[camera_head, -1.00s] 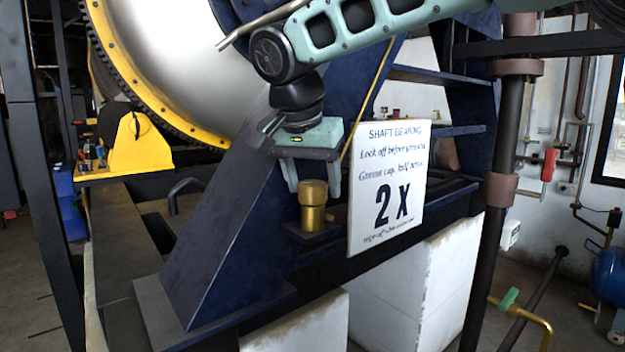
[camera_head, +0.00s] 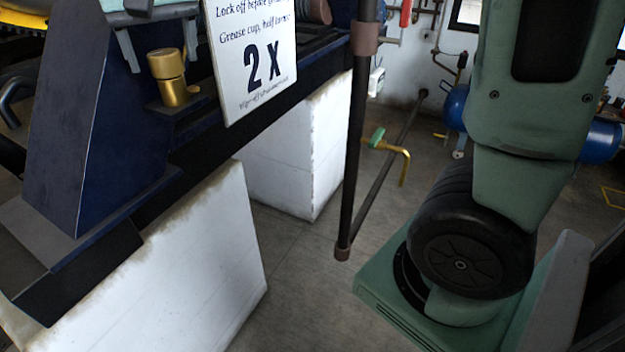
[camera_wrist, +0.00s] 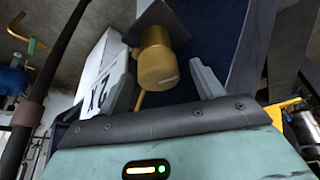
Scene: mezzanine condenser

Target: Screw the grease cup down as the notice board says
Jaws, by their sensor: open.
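The brass grease cup (camera_head: 166,66) stands upright on its narrower brass stem on a dark blue ledge. In the wrist view the cup (camera_wrist: 157,58) shows a small pale mark on its end face. My gripper (camera_head: 163,63) is open above it, one finger on each side of the cup's top. Gaps show between cup and fingers in the wrist view, and I see no contact. The white notice board (camera_head: 252,60) hangs just right of the cup. It reads "Lock off before..." and "Grease cup, half turns" over a large "2 X"; its bottom line is too small to read.
The dark blue frame (camera_head: 85,130) slopes down left of the cup. White blocks (camera_head: 205,250) stand under it. A dark vertical pipe (camera_head: 354,150) and a brass pipe with a green handle (camera_head: 376,138) stand to the right. Bare floor (camera_head: 300,290) shows in between.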

